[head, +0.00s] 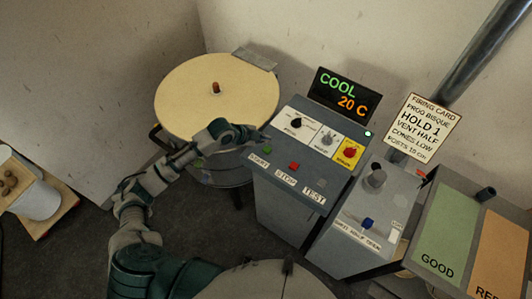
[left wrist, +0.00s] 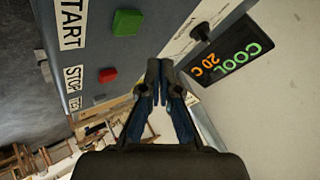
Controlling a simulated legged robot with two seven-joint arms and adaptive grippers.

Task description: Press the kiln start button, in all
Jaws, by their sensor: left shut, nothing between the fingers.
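The kiln control panel (head: 277,174) is a grey box with a sloped top. The green button (head: 267,150) sits above the START label (head: 259,162); it also shows in the left wrist view (left wrist: 127,22). The red button (head: 294,166) sits by the STOP label (head: 285,181), and a dark button by TEST. The display (head: 346,94) reads COOL 20 C. My left gripper (head: 262,136) is shut and empty, just above the panel's left edge near the green button. In the left wrist view its fingertips (left wrist: 159,68) are together, apart from the green button. My right gripper is out of view.
A round kiln lid (head: 216,92) with a knob stands left of the panel. Dials and a red knob (head: 349,152) sit on the panel's upper part. A second grey box (head: 364,215) with a blue knob and GOOD and orange trays (head: 445,222) lie to the right.

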